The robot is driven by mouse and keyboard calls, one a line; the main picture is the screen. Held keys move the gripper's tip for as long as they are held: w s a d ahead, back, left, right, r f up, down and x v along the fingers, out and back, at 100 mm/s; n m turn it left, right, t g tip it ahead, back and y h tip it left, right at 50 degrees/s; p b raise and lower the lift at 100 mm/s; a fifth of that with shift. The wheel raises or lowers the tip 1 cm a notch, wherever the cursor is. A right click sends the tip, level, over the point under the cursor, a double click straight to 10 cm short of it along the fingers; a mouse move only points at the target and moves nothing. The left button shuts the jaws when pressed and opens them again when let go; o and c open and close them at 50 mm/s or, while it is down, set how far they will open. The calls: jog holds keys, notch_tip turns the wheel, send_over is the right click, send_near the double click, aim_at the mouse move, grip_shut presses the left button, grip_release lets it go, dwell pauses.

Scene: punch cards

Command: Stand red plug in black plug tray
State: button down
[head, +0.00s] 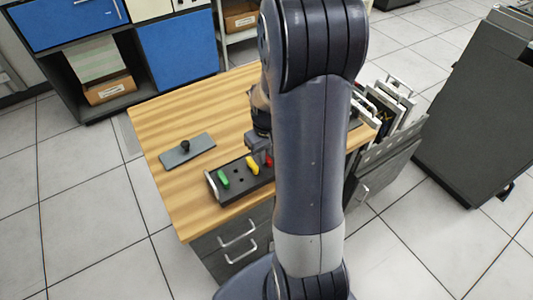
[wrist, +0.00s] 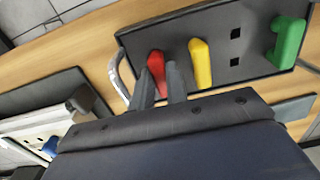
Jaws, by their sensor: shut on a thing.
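The black plug tray (head: 229,194) lies on the wooden table, with a metal handle at its end. A green plug (head: 223,178) and a yellow plug (head: 252,166) stand in it. In the wrist view the tray (wrist: 258,71) shows two empty square holes between the yellow plug (wrist: 201,64) and the green plug (wrist: 287,43). My gripper (wrist: 161,86) is shut on the red plug (wrist: 157,66), at the tray's end beyond the yellow plug. I cannot tell whether the red plug is seated. In the head view my gripper (head: 258,143) and arm hide most of that end.
A grey plate with a black knob (head: 187,150) lies on the table (head: 160,110) left of the tray. Upright panels (head: 390,100) stand at the table's right side. A blue plug (wrist: 50,146) shows on a panel in the wrist view. The table's back left is clear.

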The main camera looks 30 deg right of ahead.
jog(key=shift+f, duration=0.1)
jog(key=c, duration=1.3)
grip_release()
notch_tip(320, 180, up, 11)
jog(key=shift+f, duration=0.1)
notch_tip(320, 180, down, 11)
jog(key=shift+r, duration=0.15)
jog(key=shift+r+p, duration=0.3)
